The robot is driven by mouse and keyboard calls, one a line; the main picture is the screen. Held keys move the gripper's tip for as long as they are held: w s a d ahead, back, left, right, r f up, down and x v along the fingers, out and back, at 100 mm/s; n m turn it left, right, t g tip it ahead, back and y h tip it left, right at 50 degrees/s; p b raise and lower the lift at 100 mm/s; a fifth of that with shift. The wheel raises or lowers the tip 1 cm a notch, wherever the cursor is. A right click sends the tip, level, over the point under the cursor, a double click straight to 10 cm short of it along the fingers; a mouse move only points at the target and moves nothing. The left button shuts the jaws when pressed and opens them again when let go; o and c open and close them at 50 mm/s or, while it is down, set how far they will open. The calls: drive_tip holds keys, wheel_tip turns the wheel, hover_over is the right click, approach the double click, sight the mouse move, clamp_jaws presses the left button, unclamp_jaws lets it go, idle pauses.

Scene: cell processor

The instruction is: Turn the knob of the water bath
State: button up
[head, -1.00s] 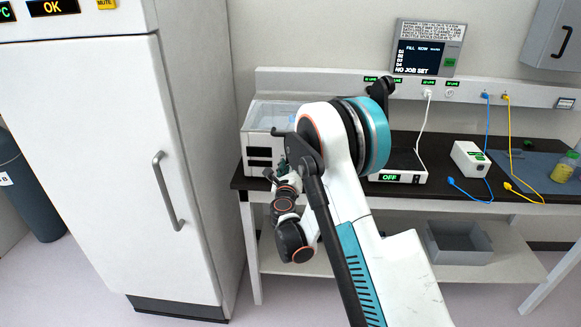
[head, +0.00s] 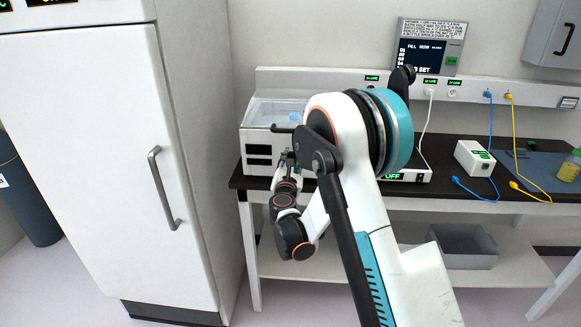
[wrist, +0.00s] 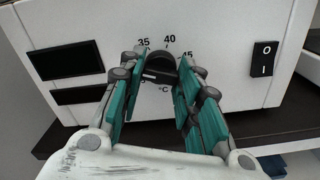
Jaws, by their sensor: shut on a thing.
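The water bath (head: 258,140) is a white box with a clear top, at the left end of the bench in the head view. The wrist view shows its front panel (wrist: 225,35) up close. Its black knob (wrist: 160,64) has a dial marked 35, 40 and 45 around it, with °C below. My gripper (wrist: 160,76) is shut on the knob, with a teal-padded finger on each side. The fingers hide part of the dial, and I cannot tell the knob's exact setting. In the head view my gripper (head: 287,158) is at the bath's front, and the knob is hidden.
A black rocker switch (wrist: 264,59) is right of the knob, and dark panels (wrist: 66,60) are left of it. A tall white fridge (head: 95,160) stands left of the bench. A device reading OFF (head: 410,175) and a small white box (head: 474,158) are to the right.

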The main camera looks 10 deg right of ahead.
drive_tip(key=m+b, duration=0.5)
drive_tip(key=m, duration=2.3)
drive_tip(key=shift+m, duration=0.3)
idle(0.3)
drive_tip(key=o, duration=1.1)
drive_tip(key=shift+s, duration=0.15)
drive_tip(key=v, duration=1.1)
drive_tip(key=shift+s+a+r, duration=0.1)
drive_tip(key=shift+s+a, duration=0.05)
drive_tip(key=shift+s, duration=0.2)
